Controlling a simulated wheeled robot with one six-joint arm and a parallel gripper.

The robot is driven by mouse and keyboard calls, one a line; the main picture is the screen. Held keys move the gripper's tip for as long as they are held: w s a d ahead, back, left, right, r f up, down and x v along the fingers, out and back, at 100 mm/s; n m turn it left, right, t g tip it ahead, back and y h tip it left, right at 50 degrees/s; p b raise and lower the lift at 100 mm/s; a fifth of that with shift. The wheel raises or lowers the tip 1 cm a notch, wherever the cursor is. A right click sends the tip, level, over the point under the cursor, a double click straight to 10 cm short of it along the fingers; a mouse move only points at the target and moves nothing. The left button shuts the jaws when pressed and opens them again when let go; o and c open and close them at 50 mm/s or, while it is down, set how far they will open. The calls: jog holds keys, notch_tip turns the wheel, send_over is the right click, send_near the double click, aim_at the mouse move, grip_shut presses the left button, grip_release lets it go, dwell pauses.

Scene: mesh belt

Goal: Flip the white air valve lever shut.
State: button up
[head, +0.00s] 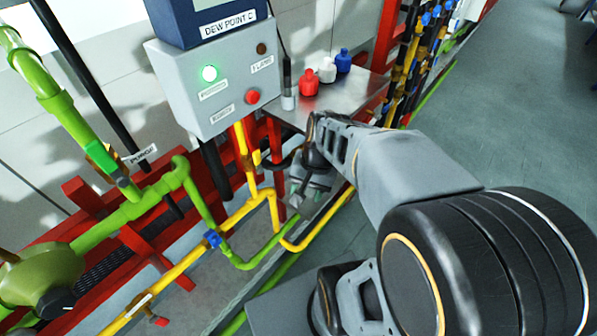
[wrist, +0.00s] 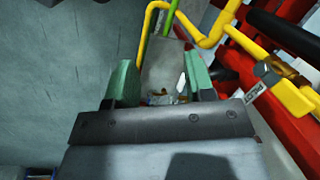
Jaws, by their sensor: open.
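A narrow white piece (head: 138,304) that looks like a lever lies along the yellow pipe (head: 185,262) at the lower left of the head view, far to the left of my gripper. I cannot tell for sure that it is the air valve lever. My gripper (head: 304,197) points down beside the yellow pipe, below the metal shelf. In the wrist view its two green fingers (wrist: 163,82) stand apart, open. A small white patch (wrist: 181,83) shows near the right finger; I cannot tell what it is. No object is visibly held.
A grey control box (head: 208,85) with a lit green lamp hangs above. A metal shelf (head: 352,92) holds red, white and blue bottles. Green pipes (head: 125,213) and a red frame (head: 85,195) crowd the left. Grey floor (head: 500,120) is clear at the right.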

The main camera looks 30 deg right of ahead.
jog(key=r+n, duration=0.1)
jog(key=n, duration=0.1)
jog(key=a+r+n+t+h+p, duration=0.1)
jog(key=r+n, duration=0.1)
jog(key=a+r+n+t+h, duration=0.1)
jog(key=r+n, duration=0.1)
jog(key=shift+s+p, duration=0.15)
jog(key=shift+p, duration=0.15)
